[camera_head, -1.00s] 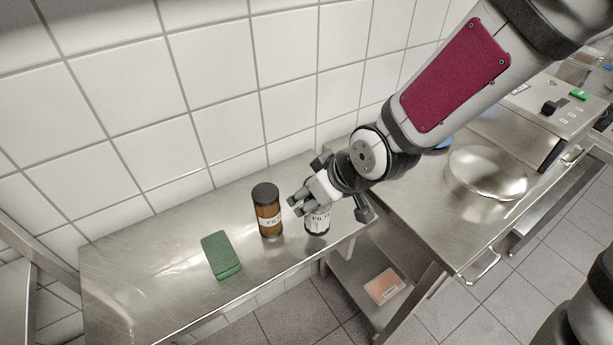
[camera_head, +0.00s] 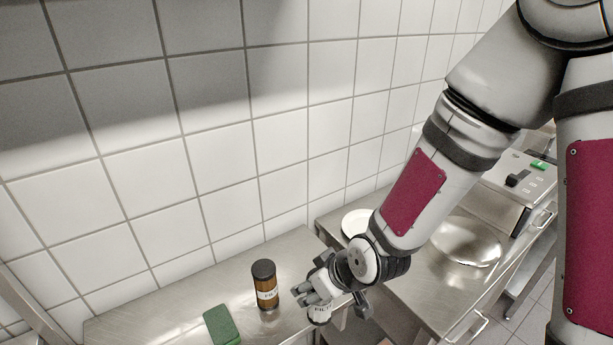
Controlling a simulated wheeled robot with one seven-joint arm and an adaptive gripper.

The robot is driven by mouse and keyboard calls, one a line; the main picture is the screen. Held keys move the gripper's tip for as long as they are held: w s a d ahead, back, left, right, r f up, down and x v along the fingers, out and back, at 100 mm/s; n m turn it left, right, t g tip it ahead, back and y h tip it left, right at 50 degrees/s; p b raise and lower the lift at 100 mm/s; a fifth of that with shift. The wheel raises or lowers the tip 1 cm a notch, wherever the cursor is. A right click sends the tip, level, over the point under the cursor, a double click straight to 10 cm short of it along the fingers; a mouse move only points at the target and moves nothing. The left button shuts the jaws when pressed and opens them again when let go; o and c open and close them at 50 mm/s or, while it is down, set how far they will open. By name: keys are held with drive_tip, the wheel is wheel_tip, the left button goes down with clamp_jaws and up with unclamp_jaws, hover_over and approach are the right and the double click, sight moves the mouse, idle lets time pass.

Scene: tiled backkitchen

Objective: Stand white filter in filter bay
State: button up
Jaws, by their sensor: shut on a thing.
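The white filter (camera_head: 320,314) is a small pale cylinder with a dark-lettered label, in the lower middle of the head view. My gripper (camera_head: 317,296) is shut on its upper part from above, and the fingers hide its top. I cannot tell whether its base touches the steel table. A brown filter (camera_head: 266,286) with a black cap and pale label stands upright just left of my gripper, apart from it. I cannot make out the filter bay.
A green block (camera_head: 221,325) lies left of the brown filter on the steel table (camera_head: 180,310). On the right counter are a white plate (camera_head: 354,222), a round steel basin (camera_head: 467,240) and a control box (camera_head: 515,190). A tiled wall (camera_head: 210,160) stands behind.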

drive_tip(key=w+d+f+m+t+h, duration=0.1)
drive_tip(key=w+d+m+h, duration=0.3)
drive_tip(key=w+d, duration=1.2)
drive_tip(key=d+m, duration=0.1)
drive_tip(key=m, duration=0.3)
drive_tip(key=shift+d+f+t, duration=0.15)
drive_tip(key=shift+d+t, duration=0.1)
drive_tip(key=shift+t, duration=0.15)
